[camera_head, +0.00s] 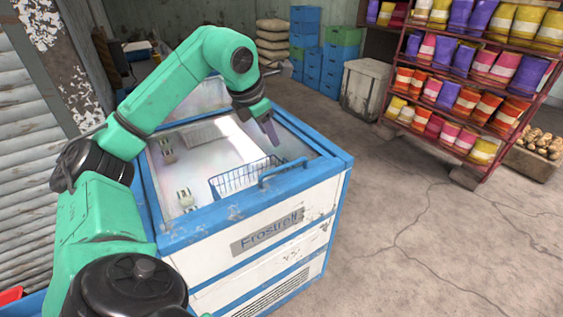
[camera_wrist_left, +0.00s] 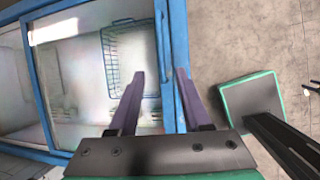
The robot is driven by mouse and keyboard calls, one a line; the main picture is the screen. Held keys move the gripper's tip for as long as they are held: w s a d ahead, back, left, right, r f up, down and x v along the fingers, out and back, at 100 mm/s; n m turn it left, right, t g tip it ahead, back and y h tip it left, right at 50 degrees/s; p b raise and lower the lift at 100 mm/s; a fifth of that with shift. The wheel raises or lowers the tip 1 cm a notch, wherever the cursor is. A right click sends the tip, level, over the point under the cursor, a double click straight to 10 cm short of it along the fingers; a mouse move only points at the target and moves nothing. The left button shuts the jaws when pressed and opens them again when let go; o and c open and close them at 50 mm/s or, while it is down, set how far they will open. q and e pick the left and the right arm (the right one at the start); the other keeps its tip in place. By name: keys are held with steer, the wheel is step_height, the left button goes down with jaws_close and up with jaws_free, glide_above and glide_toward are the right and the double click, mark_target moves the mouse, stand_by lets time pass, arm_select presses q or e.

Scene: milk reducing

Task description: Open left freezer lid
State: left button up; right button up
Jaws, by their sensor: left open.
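The chest freezer (camera_head: 255,240) is white with blue edges and stands in front of me. Its near glass lid (camera_head: 225,150) has a blue frame and a blue bar handle (camera_head: 283,170) at the near right edge. A wire basket and several small white-and-green items show through or below the glass. My left gripper (camera_head: 270,130) is over the freezer's right part, fingers apart and empty. In the left wrist view the blue lid frame (camera_wrist_left: 176,50) runs between the two purple fingers; whether they touch it I cannot tell. My right gripper is out of view.
A rack of colourful bags (camera_head: 465,70) stands at the back right. Blue crates (camera_head: 327,70), stacked sacks (camera_head: 272,40) and a pale box (camera_head: 365,88) are behind the freezer. The corrugated wall (camera_head: 25,130) is close on the left. Concrete floor to the right is clear.

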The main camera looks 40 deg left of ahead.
mark_target(284, 165)
arm_select(q)
steer(key=p+x, duration=0.1)
steer(key=x, duration=1.3)
steer(key=shift+d+f, duration=0.1)
steer(key=shift+f, duration=0.2)
jaws_close()
steer(key=shift+r, duration=0.1)
stand_by(0.4)
